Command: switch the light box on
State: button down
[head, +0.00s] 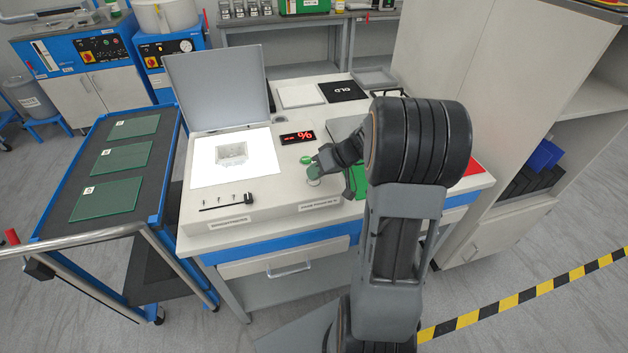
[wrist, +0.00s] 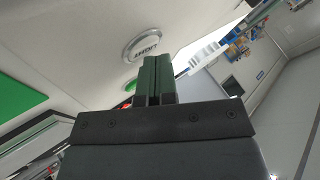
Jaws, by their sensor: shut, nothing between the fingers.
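The light box (head: 262,195) stands on the bench with its lid (head: 219,88) raised. Its panel (head: 203,172) looks bright white, with a clear tray (head: 232,153) on it. A round silver button (wrist: 143,47) that seems to read LIGHT shows in the wrist view; in the head view its ring (head: 314,182) is partly hidden under my fingers. A green button (wrist: 130,86) lies beside it, also visible in the head view (head: 306,160). My gripper (head: 313,171) is shut and empty, its tips (wrist: 158,60) right by the silver button. I cannot tell whether they touch it.
A red-lit display (head: 297,138) sits behind the buttons. A black slider (head: 228,203) and small knobs are at the box's front left. A cart (head: 80,215) with green boards stands left. A black pad marked OLD (head: 343,91) lies behind. A cabinet (head: 480,50) rises right.

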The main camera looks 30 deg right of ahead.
jog(key=shift+r, duration=0.8)
jog(key=shift+r+p, duration=0.15)
jog(key=shift+p, duration=0.15)
jog(key=shift+r+p, duration=1.1)
jog(key=shift+r, duration=1.3)
jog(key=shift+f, duration=0.1)
